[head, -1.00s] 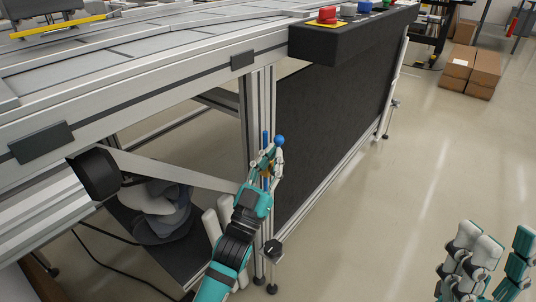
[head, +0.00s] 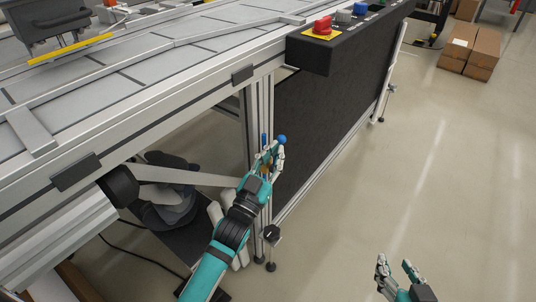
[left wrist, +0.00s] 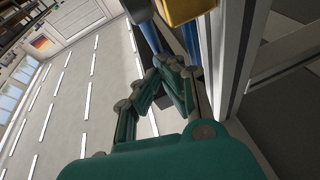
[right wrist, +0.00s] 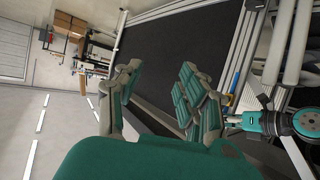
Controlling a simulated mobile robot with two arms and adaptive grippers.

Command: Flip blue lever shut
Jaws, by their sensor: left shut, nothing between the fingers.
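The blue lever shows in the head view as a round blue knob (head: 282,140) beside a vertical blue pipe (head: 264,142) at the table's corner post. My left gripper (head: 271,157) is at the lever, its fingertips just below the knob; it is shut with nothing held. Whether it touches the lever I cannot tell. In the left wrist view the left fingers (left wrist: 160,82) are close together, with a yellow part (left wrist: 185,10) and blue parts (left wrist: 191,38) just beyond. My right gripper (head: 397,265) is open and empty over the floor; its spread fingers (right wrist: 160,88) show in the right wrist view.
A conveyor table (head: 150,75) fills the left, with a black control box (head: 310,52) bearing a red button (head: 322,25). A dark panel (head: 325,125) hangs below it. Cardboard boxes (head: 470,52) stand at the back right. The floor (head: 440,170) at right is clear.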

